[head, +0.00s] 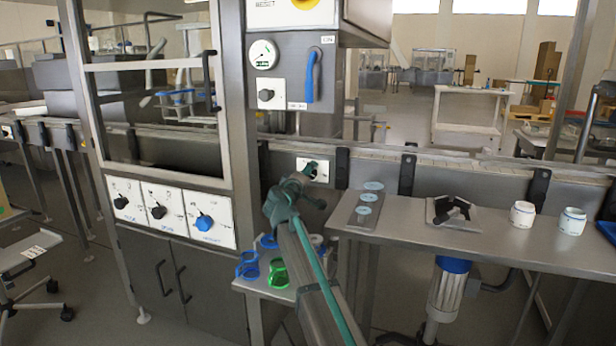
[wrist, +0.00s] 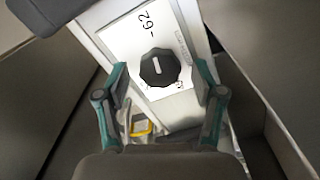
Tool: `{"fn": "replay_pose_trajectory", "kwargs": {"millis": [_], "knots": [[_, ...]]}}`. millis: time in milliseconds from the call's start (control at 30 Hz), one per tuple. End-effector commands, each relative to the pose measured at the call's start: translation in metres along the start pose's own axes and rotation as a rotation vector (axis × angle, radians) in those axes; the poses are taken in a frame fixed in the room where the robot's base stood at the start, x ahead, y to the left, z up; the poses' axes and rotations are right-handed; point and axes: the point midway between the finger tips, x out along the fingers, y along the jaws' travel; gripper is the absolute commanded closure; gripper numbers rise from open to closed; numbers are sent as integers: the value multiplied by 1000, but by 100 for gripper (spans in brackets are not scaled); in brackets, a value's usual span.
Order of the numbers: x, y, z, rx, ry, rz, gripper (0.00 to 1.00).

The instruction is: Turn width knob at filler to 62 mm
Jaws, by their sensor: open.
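The width knob (wrist: 157,72) is black and many-sided, with a short white mark on its face, in the wrist view. It sits on a white plate (wrist: 122,40) with a printed 62 near the upper edge; other print is too small to read. My gripper (wrist: 161,76) is open, one finger to each side of the knob in the picture. I cannot tell whether the fingertips touch it. In the head view my gripper (head: 313,172) is at the small white plate (head: 322,176) on the conveyor side, and covers much of it.
A panel with three knobs (head: 158,213) is at the left. A cabinet with a gauge, a black knob and a blue handle (head: 313,76) stands above. A metal table (head: 480,248) with two white jars (head: 522,214) is at the right. Blue and green rings (head: 278,274) lie beside my arm.

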Motion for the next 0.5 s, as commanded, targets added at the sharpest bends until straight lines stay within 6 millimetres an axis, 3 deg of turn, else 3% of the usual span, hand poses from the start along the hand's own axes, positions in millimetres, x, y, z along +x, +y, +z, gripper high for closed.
{"fn": "replay_pose_trajectory", "kwargs": {"millis": [233, 500], "knots": [[-17, 0, 0, 0, 2, 0, 32], [-68, 0, 2, 0, 2, -1, 32]]}}
